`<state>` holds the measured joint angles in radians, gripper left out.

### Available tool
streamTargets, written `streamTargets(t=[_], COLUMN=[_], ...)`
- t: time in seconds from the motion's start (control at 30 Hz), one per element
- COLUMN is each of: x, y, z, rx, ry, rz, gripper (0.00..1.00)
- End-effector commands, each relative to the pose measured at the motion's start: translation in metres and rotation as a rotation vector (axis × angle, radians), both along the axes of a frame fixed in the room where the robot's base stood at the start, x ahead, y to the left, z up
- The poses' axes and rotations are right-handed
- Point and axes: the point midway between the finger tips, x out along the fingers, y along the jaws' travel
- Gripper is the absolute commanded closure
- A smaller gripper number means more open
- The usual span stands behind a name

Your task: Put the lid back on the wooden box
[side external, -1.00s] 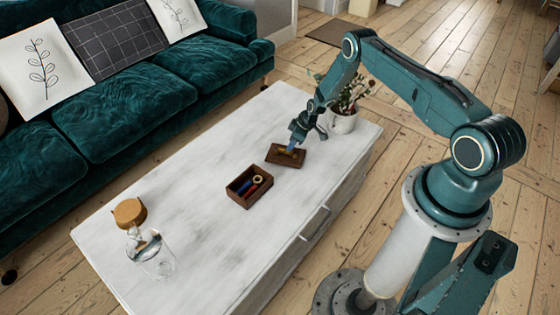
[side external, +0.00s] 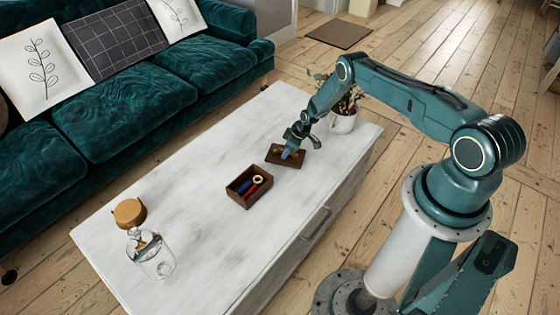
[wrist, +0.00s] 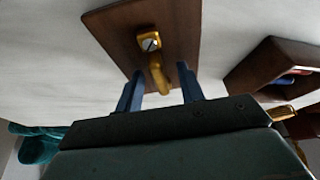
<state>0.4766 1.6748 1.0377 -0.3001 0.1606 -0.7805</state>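The wooden box (side external: 241,198) stands open on the white table, with a red item, a blue item and a pale ring inside. Its dark wooden lid (side external: 273,153) lies flat on the table behind and to the right of the box. In the wrist view the lid (wrist: 125,22) carries a brass handle (wrist: 157,72) on a small plate. My gripper (side external: 290,154) is at the lid. In the wrist view its blue fingers (wrist: 160,88) are apart, one on each side of the handle's near end, with gaps to it. The box (wrist: 262,62) shows at the right there.
A potted plant (side external: 343,122) stands close behind my gripper at the table's far right. A glass jar (side external: 152,256) and a round wooden piece (side external: 130,212) stand at the left end of the white table (side external: 200,250). The tabletop between is clear.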

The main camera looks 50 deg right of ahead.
Motion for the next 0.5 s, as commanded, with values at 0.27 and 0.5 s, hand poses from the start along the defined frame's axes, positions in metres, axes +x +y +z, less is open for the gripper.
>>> streamTargets(t=[0.27, 0.5], x=[-0.0001, -0.0001], y=[0.0, 0.0], z=[0.0002, 0.0002], rx=[0.0, 0.0], ry=[0.0, 0.0], rz=[0.0, 0.0], gripper=[0.64, 1.0])
